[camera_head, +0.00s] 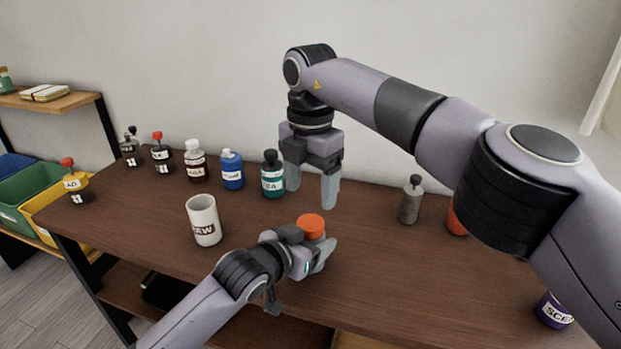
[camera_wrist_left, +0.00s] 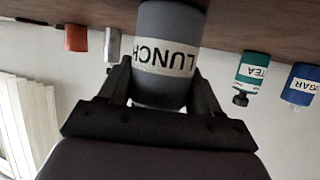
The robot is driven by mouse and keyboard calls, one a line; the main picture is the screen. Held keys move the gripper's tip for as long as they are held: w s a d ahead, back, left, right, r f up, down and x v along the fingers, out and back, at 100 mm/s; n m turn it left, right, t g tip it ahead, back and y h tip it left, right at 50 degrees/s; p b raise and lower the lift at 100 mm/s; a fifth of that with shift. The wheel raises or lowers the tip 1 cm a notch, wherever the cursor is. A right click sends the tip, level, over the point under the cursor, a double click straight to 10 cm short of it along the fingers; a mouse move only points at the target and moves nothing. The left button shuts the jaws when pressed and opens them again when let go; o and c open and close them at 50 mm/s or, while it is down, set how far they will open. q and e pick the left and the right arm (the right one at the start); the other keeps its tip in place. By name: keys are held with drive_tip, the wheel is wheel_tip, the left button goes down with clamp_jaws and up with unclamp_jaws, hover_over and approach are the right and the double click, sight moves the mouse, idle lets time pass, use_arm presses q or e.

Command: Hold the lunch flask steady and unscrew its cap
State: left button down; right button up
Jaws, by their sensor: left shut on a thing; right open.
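The lunch flask stands on the table with its orange cap (camera_head: 311,224) on top in the head view. In the left wrist view its grey body (camera_wrist_left: 168,88) with a white LUNCH label shows upside down between the fingers. My left gripper (camera_head: 325,254) is shut on the flask body, below the cap; in the head view the gripper mostly hides the body. My right gripper (camera_head: 312,190) is open and empty, pointing down above the table, behind and above the cap and apart from it.
Behind stand a teal TEA bottle (camera_head: 273,175), a blue SUGAR bottle (camera_head: 232,170) and several other bottles. A white mug (camera_head: 204,220) is left of the flask. A grey bottle (camera_head: 411,200), an orange container (camera_head: 457,222) and a purple container (camera_head: 554,311) stand right. Table between is clear.

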sight(311, 222)
wheel_tip(311, 222, down, 7)
drive_tip(key=shift+f, duration=0.1)
drive_tip(key=shift+c, duration=0.3)
drive_tip(key=c, duration=1)
drive_tip(key=shift+n, duration=0.3)
drive_tip(key=n, duration=0.6)
drive_tip(key=o, duration=1.1)
drive_tip(key=shift+o, duration=0.2)
drive_tip(key=shift+r, duration=0.25)
